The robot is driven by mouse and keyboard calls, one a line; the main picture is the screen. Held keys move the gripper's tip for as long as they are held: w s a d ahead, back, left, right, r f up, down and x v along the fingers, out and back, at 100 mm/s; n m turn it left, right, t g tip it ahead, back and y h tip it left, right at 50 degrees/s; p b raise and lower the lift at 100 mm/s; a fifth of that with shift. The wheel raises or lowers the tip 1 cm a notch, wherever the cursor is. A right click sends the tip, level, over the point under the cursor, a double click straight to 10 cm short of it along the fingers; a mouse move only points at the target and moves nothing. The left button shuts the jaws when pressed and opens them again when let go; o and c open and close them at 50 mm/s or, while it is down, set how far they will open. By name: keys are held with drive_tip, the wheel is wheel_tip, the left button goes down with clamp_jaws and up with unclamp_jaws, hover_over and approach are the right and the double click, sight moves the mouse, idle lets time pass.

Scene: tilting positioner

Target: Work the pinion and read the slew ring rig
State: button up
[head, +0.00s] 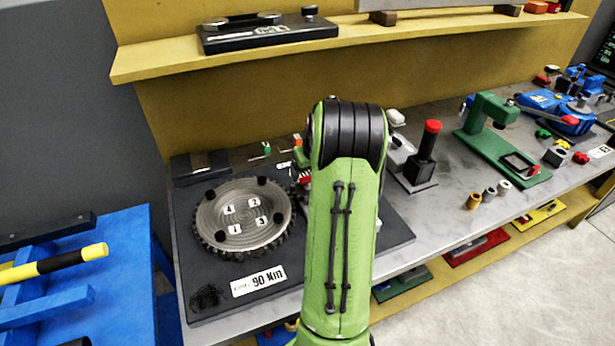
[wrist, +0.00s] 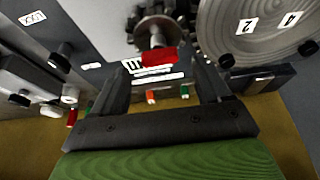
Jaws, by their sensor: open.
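The slew ring (head: 274,208) is a grey toothed disc on a dark base plate (head: 390,232), with number tags 1 to 4 and several black knobs around its face. A "90 Nm" label (head: 258,281) lies in front of it. My gripper is hidden behind my green arm in the head view. I cannot see contact.
Small orange (wrist: 152,97) and green (wrist: 185,92) parts show between the fingers. A black post with a red top (head: 427,150) and a green press (head: 490,125) stand to the right. A yellow shelf (head: 370,35) overhangs the bench back. A blue table (head: 120,240) is at left.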

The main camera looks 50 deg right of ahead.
sight(306, 177)
drive_tip(key=x, duration=0.3)
drive_tip(key=shift+r, duration=0.1)
drive_tip(key=c, duration=1)
drive_tip(key=shift+w+a+m+g+h+b, duration=0.1)
drive_tip(key=shift+m+g+h+b, duration=0.2)
drive_tip(key=shift+m+b, duration=0.45)
drive_tip(key=shift+c, duration=0.2)
drive_tip(key=m, duration=0.3)
drive_tip(key=shift+h, duration=0.4)
drive_tip(key=shift+g, duration=0.3)
drive_tip(key=o, duration=1)
drive_tip(key=shift+o, duration=0.2)
